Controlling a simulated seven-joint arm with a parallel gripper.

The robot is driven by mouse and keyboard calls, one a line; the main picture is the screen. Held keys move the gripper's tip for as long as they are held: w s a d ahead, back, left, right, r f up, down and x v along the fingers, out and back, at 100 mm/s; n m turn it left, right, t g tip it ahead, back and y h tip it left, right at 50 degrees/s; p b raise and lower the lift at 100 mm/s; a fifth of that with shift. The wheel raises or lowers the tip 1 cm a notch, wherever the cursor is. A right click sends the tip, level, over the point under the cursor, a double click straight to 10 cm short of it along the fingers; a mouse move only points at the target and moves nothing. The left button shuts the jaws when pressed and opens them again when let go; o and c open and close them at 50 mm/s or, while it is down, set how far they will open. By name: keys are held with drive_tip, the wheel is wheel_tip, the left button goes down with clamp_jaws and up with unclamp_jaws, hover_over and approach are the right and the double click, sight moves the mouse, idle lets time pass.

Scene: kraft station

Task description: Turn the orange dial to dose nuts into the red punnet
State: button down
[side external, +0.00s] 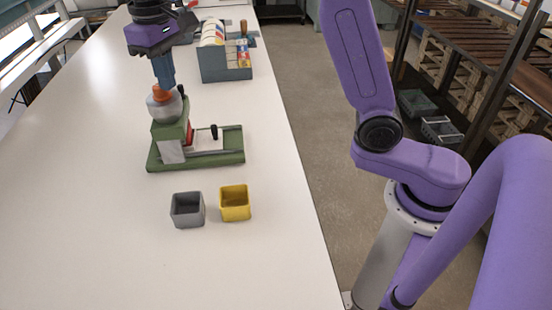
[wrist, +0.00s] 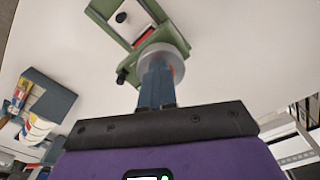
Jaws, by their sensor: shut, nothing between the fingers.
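The green dispenser (side external: 202,158) stands on the white table with a rounded pale hopper (side external: 165,107) on top. The orange dial (side external: 160,91) sits on the hopper. My gripper (side external: 167,85) points down with its fingers shut, its tips right at the dial. Whether they touch it I cannot tell. In the wrist view my shut fingers (wrist: 157,66) cover most of the dial, and only a sliver of orange shows beside them. The red punnet (side external: 189,133) is mostly hidden behind the dispenser's front block; a bit of red also shows in the wrist view (wrist: 145,36). No nuts are visible.
A grey square cup (side external: 187,211) and a yellow square cup (side external: 235,203) stand nearer the camera. A blue-grey box (side external: 225,67) with coloured packs is farther back. The table's left part is clear; its right edge drops to the floor.

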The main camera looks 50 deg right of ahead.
drive_tip(key=shift+s+a+f, duration=0.6)
drive_tip(key=shift+s+f, duration=0.05)
drive_tip(key=shift+s, duration=0.05)
drive_tip(key=shift+r+g, duration=0.1)
drive_tip(key=shift+g, duration=0.2)
wheel_tip(320, 180, up, 6)
drive_tip(key=shift+w+d, duration=0.15)
drive_tip(key=shift+d, duration=0.1)
